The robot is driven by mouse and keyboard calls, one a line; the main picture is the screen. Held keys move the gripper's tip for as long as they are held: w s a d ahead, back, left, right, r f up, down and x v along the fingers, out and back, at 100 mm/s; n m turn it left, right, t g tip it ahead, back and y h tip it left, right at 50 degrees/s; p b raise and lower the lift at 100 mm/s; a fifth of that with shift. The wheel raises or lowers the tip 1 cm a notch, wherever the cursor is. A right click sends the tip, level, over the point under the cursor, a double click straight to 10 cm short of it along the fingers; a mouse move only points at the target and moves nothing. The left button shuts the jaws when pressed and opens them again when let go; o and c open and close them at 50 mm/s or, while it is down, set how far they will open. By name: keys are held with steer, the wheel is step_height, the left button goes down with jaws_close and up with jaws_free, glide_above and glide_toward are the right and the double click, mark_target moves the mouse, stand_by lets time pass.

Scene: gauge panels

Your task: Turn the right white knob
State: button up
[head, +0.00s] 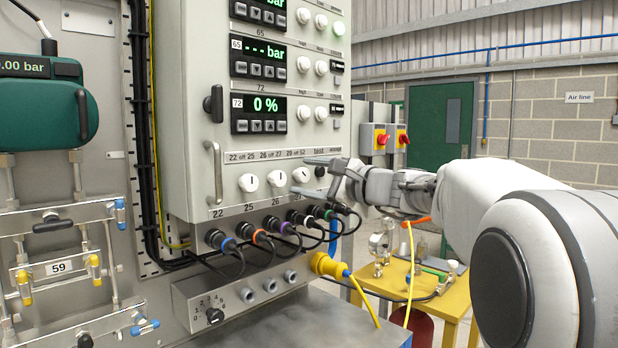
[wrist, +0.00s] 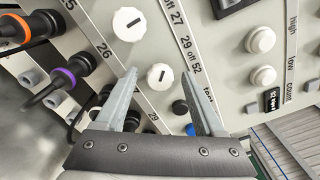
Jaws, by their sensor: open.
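The right white knob (head: 301,174) is the rightmost of a row of three white knobs low on the grey control panel. It has a dark pointer mark and also shows in the wrist view (wrist: 160,76), below the "29 off 52" label. The middle white knob (head: 277,178) and left white knob (head: 248,182) sit beside it. My gripper (head: 299,177) is open. In the wrist view its two fingertips (wrist: 157,74) lie on either side of the right knob, apart from it. Whether the tips reach past the knob's face is hard to tell.
A black knob (head: 319,171) sits just right of the white one. Cabled connectors (head: 270,225) with coloured rings line the panel's underside. A vertical handle (head: 214,172) stands out at the left. A yellow table (head: 455,306) is at the right.

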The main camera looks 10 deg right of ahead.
steer(key=v, duration=1.7)
steer(key=shift+s, duration=0.2)
steer(key=shift+f, duration=0.1)
